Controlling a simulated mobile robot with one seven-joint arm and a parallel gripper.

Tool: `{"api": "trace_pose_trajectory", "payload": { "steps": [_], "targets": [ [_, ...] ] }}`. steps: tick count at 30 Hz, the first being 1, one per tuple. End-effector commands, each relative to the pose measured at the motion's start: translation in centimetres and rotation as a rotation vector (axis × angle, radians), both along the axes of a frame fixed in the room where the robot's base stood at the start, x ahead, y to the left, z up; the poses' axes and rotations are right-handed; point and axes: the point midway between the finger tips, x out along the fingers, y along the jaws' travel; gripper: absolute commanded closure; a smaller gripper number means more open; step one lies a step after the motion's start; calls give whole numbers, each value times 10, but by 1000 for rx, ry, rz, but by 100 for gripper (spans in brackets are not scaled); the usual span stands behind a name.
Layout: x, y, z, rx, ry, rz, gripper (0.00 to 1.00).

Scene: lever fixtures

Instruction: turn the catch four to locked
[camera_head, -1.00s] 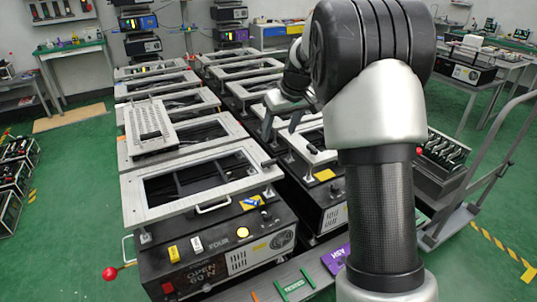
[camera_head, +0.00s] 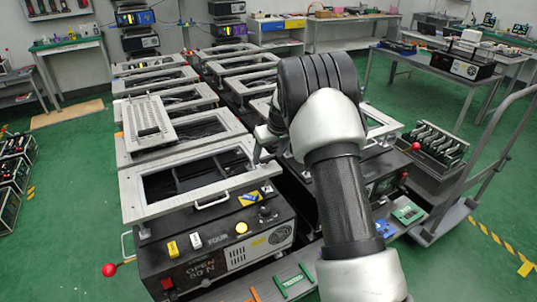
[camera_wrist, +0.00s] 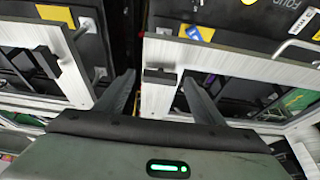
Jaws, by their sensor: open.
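The fixture marked FOUR (camera_head: 215,240) stands at the front left in the head view, and its display reads OPEN. Its pale rectangular frame (camera_head: 150,208) lies on top. In the wrist view this frame (camera_wrist: 225,58) is at the right, with a short black block (camera_wrist: 160,76) on its near corner, which looks like the catch's handle. My gripper (camera_wrist: 159,80) is open, with one finger on each side of the block in the picture; contact cannot be told. In the head view my gripper (camera_head: 260,152) is by the frame's right corner, partly hidden by my arm.
A neighbouring frame (camera_wrist: 65,62) with its own black block lies left in the wrist view, across a dark gap. More framed fixtures stand in two rows behind. A trolley (camera_head: 460,205) stands at right.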

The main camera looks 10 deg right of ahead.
Motion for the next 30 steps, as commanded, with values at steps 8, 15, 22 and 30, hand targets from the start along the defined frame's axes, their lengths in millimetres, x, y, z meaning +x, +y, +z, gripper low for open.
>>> {"api": "trace_pose_trajectory", "payload": {
  "steps": [8,15,22,30],
  "targets": [
    [0,0,0,0,0,0,51],
    [0,0,0,0,0,0,79],
    [0,1,0,0,0,-34,79],
    [0,4,1,-2,-1,-189,79]
  ]
}}
